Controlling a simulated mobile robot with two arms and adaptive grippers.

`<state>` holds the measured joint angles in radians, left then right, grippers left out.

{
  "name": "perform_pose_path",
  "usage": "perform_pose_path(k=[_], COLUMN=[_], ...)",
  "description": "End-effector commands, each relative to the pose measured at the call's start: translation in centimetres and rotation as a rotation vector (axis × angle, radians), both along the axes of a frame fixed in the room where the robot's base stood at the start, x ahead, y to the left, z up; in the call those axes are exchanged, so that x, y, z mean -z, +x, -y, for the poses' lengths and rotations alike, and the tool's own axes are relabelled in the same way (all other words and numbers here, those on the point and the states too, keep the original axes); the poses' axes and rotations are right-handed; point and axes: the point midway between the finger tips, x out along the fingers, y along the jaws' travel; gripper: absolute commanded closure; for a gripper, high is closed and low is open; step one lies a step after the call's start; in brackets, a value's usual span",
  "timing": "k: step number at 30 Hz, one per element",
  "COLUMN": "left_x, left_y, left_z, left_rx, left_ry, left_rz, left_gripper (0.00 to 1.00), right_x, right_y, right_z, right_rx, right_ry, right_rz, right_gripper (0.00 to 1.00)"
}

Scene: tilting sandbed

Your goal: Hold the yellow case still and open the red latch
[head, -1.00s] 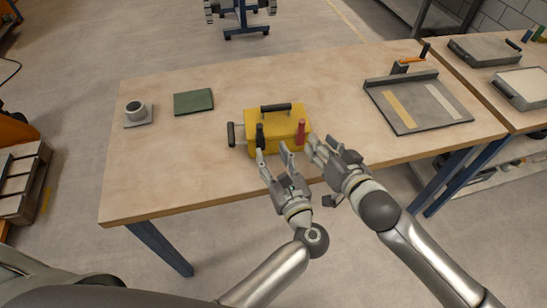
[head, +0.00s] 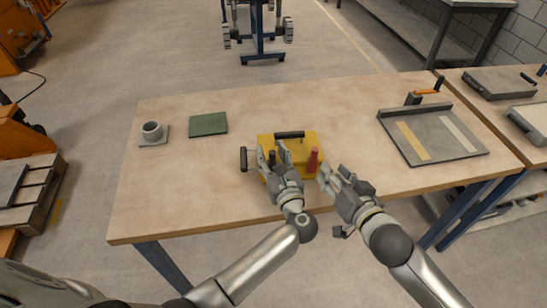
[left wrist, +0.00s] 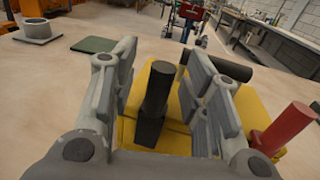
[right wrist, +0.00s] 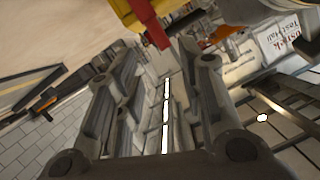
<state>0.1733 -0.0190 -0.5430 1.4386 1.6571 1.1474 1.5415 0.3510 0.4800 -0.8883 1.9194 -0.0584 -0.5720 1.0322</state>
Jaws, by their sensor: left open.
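The yellow case (head: 298,142) sits on the wooden table near its front edge, with a dark handle on top. The red latch (head: 313,160) stands upright at its front right; it also shows in the left wrist view (left wrist: 287,130) and the right wrist view (right wrist: 151,24). My left gripper (head: 273,152) is open at the case's front left. In the left wrist view its fingers stand on either side of a black upright grip (left wrist: 154,105), with gaps visible. My right gripper (head: 334,172) is open and empty, just right of the latch and apart from it.
A grey cup (head: 152,131) and a green pad (head: 208,124) lie at the table's left. A grey tray (head: 432,138) with yellow and white strips lies at the right.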

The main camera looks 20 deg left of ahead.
Motion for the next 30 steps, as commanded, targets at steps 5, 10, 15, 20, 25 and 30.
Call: perform_pose_path(k=[5, 10, 15, 20, 25, 30], left_x=[0.0, 0.0, 0.0, 0.0, 0.0, 0.0], left_y=[0.0, 0.0, 0.0, 0.0, 0.0, 0.0], left_z=[0.0, 0.0, 0.0, 0.0, 0.0, 0.0], left_rx=[0.000, 0.000, 0.000, 0.000, 0.000, 0.000], left_ry=[0.001, 0.001, 0.001, 0.001, 0.001, 0.001], left_rz=[-0.001, -0.001, -0.001, -0.001, -0.001, -0.001], left_gripper=[0.72, 0.93, 1.00, 1.00, 1.00, 1.00], right_x=[0.0, 0.0, 0.0, 0.0, 0.5, 1.8], right_y=[0.0, 0.0, 0.0, 0.0, 0.7, 2.7], right_z=[0.0, 0.0, 0.0, 0.0, -0.3, -1.0], right_rx=[0.000, 0.000, 0.000, 0.000, -0.007, -0.030], right_ry=[0.000, 0.000, 0.000, 0.001, 0.051, 0.214], right_rz=[0.000, 0.000, 0.000, -0.001, -0.019, -0.088], right_gripper=[0.64, 0.64, 0.64, 0.71, 0.93, 1.00])
